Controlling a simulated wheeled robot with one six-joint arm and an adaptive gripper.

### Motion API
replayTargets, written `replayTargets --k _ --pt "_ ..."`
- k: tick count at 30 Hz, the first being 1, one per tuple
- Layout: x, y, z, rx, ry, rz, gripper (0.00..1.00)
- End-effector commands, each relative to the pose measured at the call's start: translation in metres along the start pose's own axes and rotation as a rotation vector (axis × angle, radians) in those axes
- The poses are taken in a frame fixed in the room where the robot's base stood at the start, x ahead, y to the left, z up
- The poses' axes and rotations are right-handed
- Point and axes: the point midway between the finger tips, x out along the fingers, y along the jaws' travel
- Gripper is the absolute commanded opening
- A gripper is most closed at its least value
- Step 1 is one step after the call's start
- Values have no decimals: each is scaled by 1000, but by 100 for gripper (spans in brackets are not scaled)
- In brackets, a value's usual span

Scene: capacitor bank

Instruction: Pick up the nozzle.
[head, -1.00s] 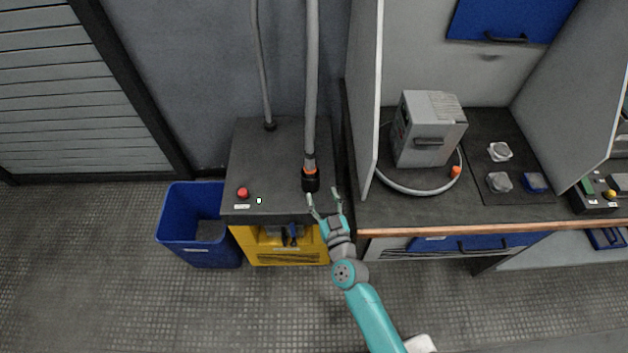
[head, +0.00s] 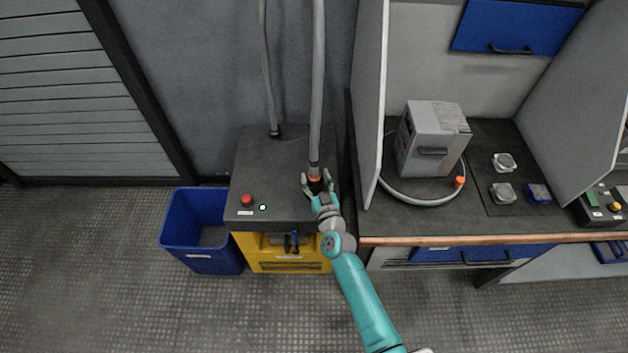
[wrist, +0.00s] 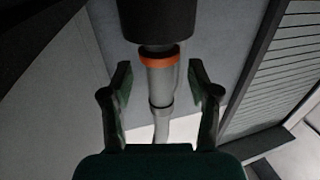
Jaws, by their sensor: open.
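The nozzle (head: 315,185) is a black end piece with an orange ring, at the lower end of a grey hose (head: 317,90) hanging over the dark cabinet top. In the wrist view the black nozzle (wrist: 154,22) is at the top centre, with the orange ring and grey hose below it. My gripper (head: 317,178) is open, with one finger on each side of the nozzle in the head view. In the wrist view my gripper (wrist: 160,95) has the hose between its fingers, with gaps on both sides. Part of the nozzle is hidden by my gripper in the head view.
The cabinet (head: 285,165) has a red button (head: 247,200) and a yellow front (head: 290,255). A blue bin (head: 205,262) stands left of it. A grey partition (head: 371,110) rises close on the right, beside a bench with a grey box (head: 432,135).

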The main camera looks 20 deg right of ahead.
Motion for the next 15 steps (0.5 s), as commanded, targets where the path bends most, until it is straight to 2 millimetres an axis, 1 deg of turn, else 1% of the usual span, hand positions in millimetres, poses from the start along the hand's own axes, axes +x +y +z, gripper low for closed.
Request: replayTargets --k 1,3,6,14,15 --pt "8 0 0 -1 0 0 60" --pt "16 0 0 0 1 0 60" --pt "22 0 0 0 0 0 60" --pt "24 0 0 1 0 0 60" --pt "24 0 0 0 0 0 55"
